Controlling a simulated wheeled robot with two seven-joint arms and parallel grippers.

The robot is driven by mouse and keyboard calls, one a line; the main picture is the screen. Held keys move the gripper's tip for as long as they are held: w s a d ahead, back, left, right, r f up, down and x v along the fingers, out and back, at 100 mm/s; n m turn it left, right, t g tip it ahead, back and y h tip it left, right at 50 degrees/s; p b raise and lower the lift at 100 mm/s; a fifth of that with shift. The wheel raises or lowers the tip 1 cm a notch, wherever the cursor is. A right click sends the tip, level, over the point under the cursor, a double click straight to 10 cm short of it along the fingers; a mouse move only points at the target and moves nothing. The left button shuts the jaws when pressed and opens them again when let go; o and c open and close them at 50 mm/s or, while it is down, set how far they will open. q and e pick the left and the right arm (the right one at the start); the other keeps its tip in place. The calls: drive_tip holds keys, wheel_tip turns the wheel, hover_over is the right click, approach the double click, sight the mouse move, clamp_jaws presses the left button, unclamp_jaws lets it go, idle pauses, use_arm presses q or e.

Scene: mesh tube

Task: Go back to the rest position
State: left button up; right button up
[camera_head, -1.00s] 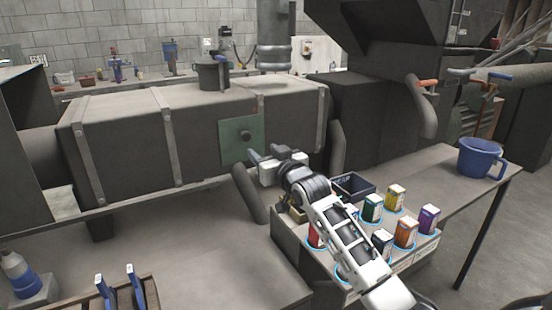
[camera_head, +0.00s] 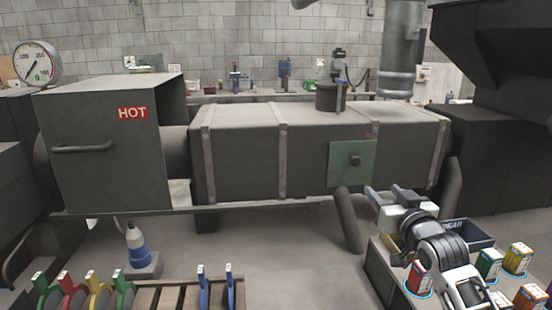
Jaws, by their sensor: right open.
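My right gripper (camera_head: 384,194) is at the lower right, its two fingers apart and nothing between them. It points toward the long grey metal duct (camera_head: 245,150), in front of and to the right of the green hatch plate (camera_head: 353,163). My right arm comes up from the bottom right, over a tray of coloured boxes. My left gripper and left arm do not show.
A red box (camera_head: 417,280), a green box (camera_head: 489,264) and others stand close around my right arm. A dark bin (camera_head: 470,236) is behind it. A rack with coloured handles (camera_head: 180,295) and a blue-white bottle (camera_head: 137,245) are at lower left.

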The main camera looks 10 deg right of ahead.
drive_tip(key=s+a+f+g, duration=0.2)
drive_tip(key=s+a+f, duration=0.1)
drive_tip(key=s+f, duration=0.2)
drive_tip(key=s+a+f+n+g, duration=0.1)
drive_tip(key=s+a+f+g, duration=0.2)
drive_tip(key=f, duration=0.3)
drive_tip(key=s+a+f+g+y, duration=0.1)
drive_tip(key=s+a+f+g, duration=0.1)
drive_tip(key=s+f, duration=0.4)
drive_tip(key=shift+s+a+n+g, duration=0.3)
drive_tip(key=shift+a+n, duration=0.1)
drive_tip(key=shift+a, duration=0.25)
drive_tip(key=s+a+f+g, duration=0.3)
drive_tip(key=s, duration=0.7)
drive_tip(key=s+a+f+g, duration=0.2)
drive_tip(key=s+f+g, duration=0.15)
drive_tip(key=s, duration=0.65)
drive_tip(key=w+a+f+t+y, duration=0.1)
drive_tip(key=w+a+f+t, duration=0.1)
drive_tip(key=f+t, duration=0.1)
drive_tip(key=w+a+f+n+t+y, duration=0.1)
drive_tip(key=w+a+f+t, duration=0.1)
drive_tip(key=f, duration=0.4)
drive_tip(key=shift+w+a+t+y, duration=0.3)
drive_tip(key=shift+w+t, duration=0.25)
drive_tip(key=shift+w, duration=0.3)
